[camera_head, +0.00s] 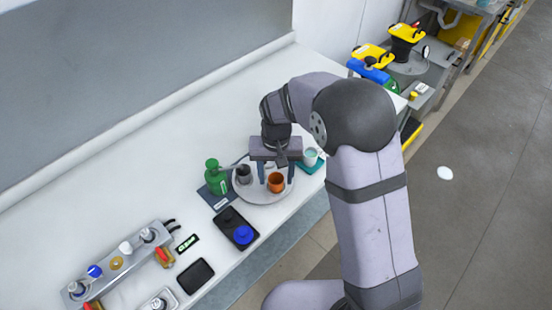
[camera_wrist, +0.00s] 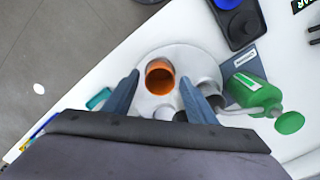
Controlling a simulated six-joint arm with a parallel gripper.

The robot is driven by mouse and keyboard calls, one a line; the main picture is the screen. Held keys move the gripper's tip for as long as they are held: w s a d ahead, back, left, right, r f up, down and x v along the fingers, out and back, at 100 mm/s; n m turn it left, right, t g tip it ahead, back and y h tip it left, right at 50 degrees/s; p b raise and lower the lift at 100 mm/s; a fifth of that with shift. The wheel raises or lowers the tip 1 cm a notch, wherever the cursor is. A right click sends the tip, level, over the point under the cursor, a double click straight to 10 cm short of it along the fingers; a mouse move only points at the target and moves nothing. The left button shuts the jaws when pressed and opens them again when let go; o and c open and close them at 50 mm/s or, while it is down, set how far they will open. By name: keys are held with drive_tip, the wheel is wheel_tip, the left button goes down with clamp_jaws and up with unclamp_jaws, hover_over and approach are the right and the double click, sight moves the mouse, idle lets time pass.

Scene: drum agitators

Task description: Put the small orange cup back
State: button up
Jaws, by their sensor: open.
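The small orange cup (camera_head: 276,184) stands upright on a round light-grey tray (camera_head: 252,196). In the wrist view the cup (camera_wrist: 160,77) shows its open orange inside, near the middle of the tray (camera_wrist: 195,56). My gripper (camera_head: 276,179) is open above the tray, with its fingers pointing down. In the wrist view its two fingers (camera_wrist: 160,84) lie left and right of the cup, with a gap on both sides. I cannot tell how far the fingertips are above the tray.
A dark grey cup (camera_head: 243,174) stands on the tray's left part. A green bottle (camera_head: 214,178) is just left of the tray. A pale cup (camera_head: 310,157) stands on a teal mat (camera_head: 313,168) at right. A black tray (camera_head: 230,220) with a blue item lies in front-left.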

wheel_tip(320, 180, up, 11)
drive_tip(key=b, duration=0.2)
idle(0.3)
drive_tip(key=s+d+f, duration=0.4)
drive_tip(key=s+d, duration=0.3)
drive_tip(key=s, duration=0.2)
drive_tip(key=s+d+f, duration=0.4)
drive_tip(key=s+d, duration=0.4)
drive_tip(key=s, duration=0.1)
drive_tip(key=shift+f, duration=0.2)
drive_tip(key=shift+s, duration=0.1)
idle(0.3)
